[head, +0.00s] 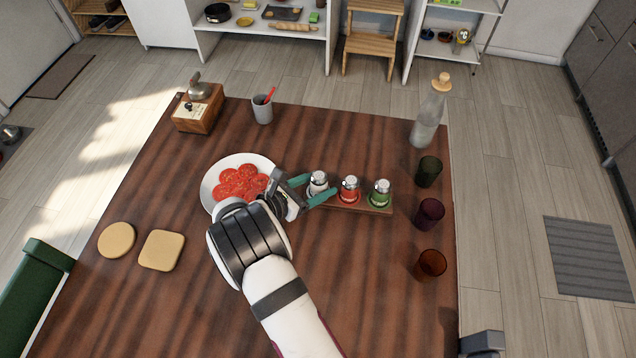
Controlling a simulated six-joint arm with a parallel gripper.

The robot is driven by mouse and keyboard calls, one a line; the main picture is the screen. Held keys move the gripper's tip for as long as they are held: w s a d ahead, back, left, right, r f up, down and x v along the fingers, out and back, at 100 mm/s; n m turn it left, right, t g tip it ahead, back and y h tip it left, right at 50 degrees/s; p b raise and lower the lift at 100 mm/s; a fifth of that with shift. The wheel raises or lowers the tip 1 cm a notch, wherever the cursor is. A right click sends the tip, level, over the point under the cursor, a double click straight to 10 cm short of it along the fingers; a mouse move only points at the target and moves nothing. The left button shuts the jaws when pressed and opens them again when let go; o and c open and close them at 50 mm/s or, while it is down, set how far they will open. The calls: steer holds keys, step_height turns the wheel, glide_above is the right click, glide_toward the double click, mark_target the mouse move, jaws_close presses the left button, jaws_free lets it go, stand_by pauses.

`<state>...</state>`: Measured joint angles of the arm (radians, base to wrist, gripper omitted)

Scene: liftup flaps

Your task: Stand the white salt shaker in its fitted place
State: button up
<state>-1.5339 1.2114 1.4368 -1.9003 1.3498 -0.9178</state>
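The white salt shaker (318,180) stands upright with a grey metal cap at the left end of the wooden rack (372,209), in line with the red and green shakers. Its base is hidden, so I cannot tell whether it is seated in the rack or just above it. My gripper (318,187) reaches in from the left, with one teal finger on the far side of the white shaker and the other on the near side. The near finger covers its lower part. Whether the fingers press on it is not clear.
The red shaker (349,190) and green shaker (381,194) stand close on the right in the rack. A plate (211,188) of tomato slices lies left of the gripper. Three dark cups, including a brown one (430,265), and a bottle (427,122) stand along the right edge.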

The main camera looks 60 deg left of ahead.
steer(key=v, duration=1.2)
steer(key=shift+r, duration=0.1)
steer(key=w+d+r+m+g+h, duration=0.3)
steer(key=w+d+r+m+h, duration=0.15)
steer(key=w+d+m, duration=0.45)
steer(key=w+d+r+m+g+h, duration=0.2)
steer(key=w+d+r+m+h, duration=0.3)
steer(key=d, duration=0.6)
steer(key=s+d+r+m+g+y, duration=0.15)
steer(key=d+m+g, duration=0.25)
steer(key=d+m, duration=0.5)
steer(key=s+d+r+m+g+y, duration=0.15)
steer(key=d+r+m+g, duration=0.35)
steer(key=d, duration=0.6)
steer(key=s+d+m+y, duration=0.2)
steer(key=s+m+y, duration=0.4)
steer(key=m, duration=0.9)
steer(key=s+f, duration=0.1)
steer(key=s, duration=0.2)
steer(key=shift+s+d+t, duration=0.25)
steer(key=shift+d+t, duration=0.05)
steer(key=shift+d, duration=0.1)
